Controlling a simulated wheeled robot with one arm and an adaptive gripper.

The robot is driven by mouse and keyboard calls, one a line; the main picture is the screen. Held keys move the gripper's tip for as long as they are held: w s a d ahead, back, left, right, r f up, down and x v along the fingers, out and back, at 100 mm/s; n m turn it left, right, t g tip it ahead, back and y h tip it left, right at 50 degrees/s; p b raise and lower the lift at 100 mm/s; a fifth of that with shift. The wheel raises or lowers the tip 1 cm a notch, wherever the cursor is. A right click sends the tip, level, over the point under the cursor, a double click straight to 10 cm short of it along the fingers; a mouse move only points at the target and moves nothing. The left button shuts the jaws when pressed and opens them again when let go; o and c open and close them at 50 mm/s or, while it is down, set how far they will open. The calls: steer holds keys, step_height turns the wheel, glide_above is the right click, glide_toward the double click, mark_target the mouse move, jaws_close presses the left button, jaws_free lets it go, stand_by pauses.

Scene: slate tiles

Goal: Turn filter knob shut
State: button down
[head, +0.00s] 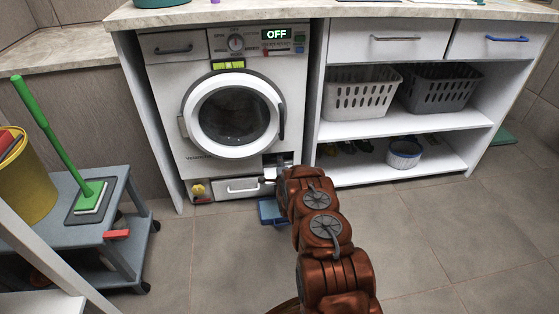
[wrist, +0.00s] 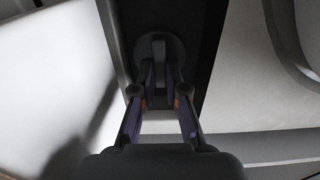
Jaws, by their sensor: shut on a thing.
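The white washing machine (head: 192,125) stands under the counter, its round door closed and its display reading OFF. The filter opening is at its lower right front, mostly hidden in the head view by my arm and gripper (head: 273,174). In the wrist view the filter knob (wrist: 158,42) is a dark round disc with a raised grip bar, inside a dark recess. The bar points roughly up and down in that picture. My gripper (wrist: 159,88) has a finger on each side of the bar and is shut on it.
A blue tray (head: 268,213) lies on the floor below the filter opening. A grey cart (head: 125,190) with a green-handled brush stands at left. Shelves with baskets (head: 358,95) stand at right. The floor at right is clear.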

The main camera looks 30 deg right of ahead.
stand_by(0.5)
steer(key=c, duration=1.2)
jaws_free()
steer(key=shift+s+a+f, duration=0.1)
steer(key=shift+s+a, duration=0.15)
steer(key=shift+s, duration=0.35)
steer(key=v, duration=1)
steer(key=shift+s+a, duration=0.15)
steer(key=shift+s, duration=0.15)
